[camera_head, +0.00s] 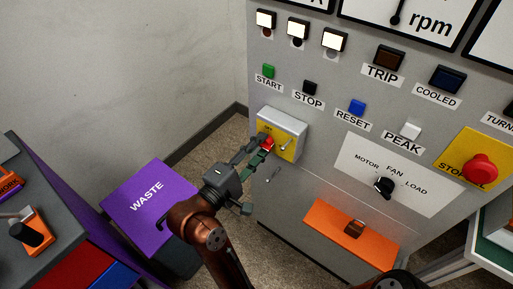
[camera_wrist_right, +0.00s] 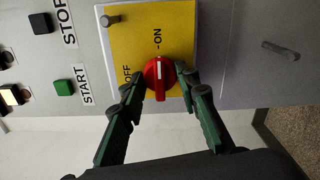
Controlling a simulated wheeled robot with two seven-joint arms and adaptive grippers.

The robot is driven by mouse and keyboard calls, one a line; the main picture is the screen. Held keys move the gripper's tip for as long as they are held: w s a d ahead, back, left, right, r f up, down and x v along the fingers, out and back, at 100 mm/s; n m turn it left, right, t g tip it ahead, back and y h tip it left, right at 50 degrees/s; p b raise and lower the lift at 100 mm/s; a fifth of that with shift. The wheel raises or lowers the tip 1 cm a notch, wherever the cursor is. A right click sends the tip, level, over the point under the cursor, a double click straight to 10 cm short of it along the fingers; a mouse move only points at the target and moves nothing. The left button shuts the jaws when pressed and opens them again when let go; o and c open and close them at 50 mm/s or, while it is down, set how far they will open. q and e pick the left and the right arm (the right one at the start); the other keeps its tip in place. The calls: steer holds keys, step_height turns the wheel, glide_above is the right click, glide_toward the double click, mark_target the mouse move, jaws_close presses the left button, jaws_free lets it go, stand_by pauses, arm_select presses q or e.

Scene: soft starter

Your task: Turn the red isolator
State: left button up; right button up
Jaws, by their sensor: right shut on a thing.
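The red isolator (camera_wrist_right: 158,82) is a round knob on a yellow plate (camera_wrist_right: 180,25) marked ON and OFF. In the right wrist view its white mark lines up with the ON label, and OFF is to its left. In the head view the red isolator (camera_head: 267,142) shows small and partly covered, on a grey box on the cabinet front. My right gripper (camera_head: 261,151) is shut on it, one green finger on each side, as the right wrist view (camera_wrist_right: 158,84) also shows. My left gripper is not in view.
Start (camera_head: 268,71), stop (camera_head: 309,87) and reset (camera_head: 357,107) buttons sit above the isolator box. A metal hasp (camera_head: 286,144) is beside the knob. The red stop button (camera_head: 480,169) and black selector (camera_head: 384,187) are to the right. A purple waste bin (camera_head: 128,190) stands left.

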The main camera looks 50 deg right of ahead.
steer(key=shift+f, duration=0.15)
steer(key=o, duration=1.2)
steer(key=shift+c, duration=0.2)
steer(key=shift+a, duration=0.1)
steer(key=a, duration=0.7)
steer(key=shift+s+a, duration=0.2)
steer(key=shift+s, duration=0.1)
